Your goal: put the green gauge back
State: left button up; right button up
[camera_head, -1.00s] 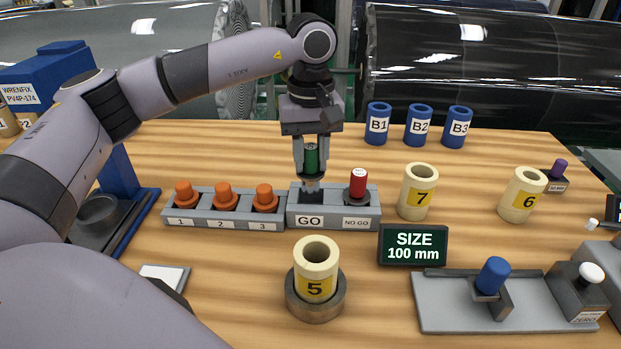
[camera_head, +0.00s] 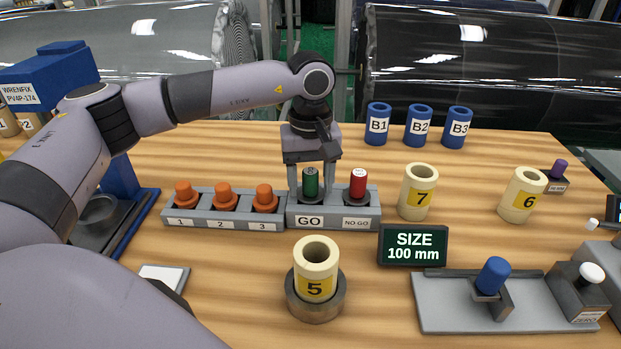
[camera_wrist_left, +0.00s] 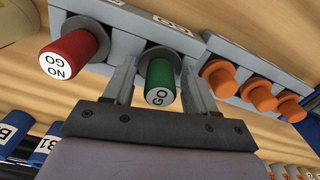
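The green gauge (camera_head: 311,183) stands upright in the GO place of the grey two-place holder (camera_head: 333,208), its foot down in the holder. In the left wrist view the green gauge (camera_wrist_left: 160,82) shows its white GO end. My left gripper (camera_head: 311,190) is above the holder, pointing down, with one finger on each side of the gauge. In the left wrist view my left gripper (camera_wrist_left: 160,85) is open, with gaps between fingers and gauge. The red NO GO gauge (camera_head: 358,183) stands in the other place, right of it. My right gripper is not in view.
A grey rack (camera_head: 223,212) with orange plugs adjoins the holder on the left. Roll core 5 (camera_head: 316,270) stands in a round seat in front; core 7 (camera_head: 417,192) stands to the right. The SIZE display (camera_head: 413,245) is at front right. Blue cores (camera_head: 418,125) stand behind.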

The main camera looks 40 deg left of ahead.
pick_arm(q)
notch_tip(320, 180, up, 12)
jog(key=shift+r, duration=0.2)
dwell(0.4)
jog(key=shift+f, duration=0.1)
dwell(0.4)
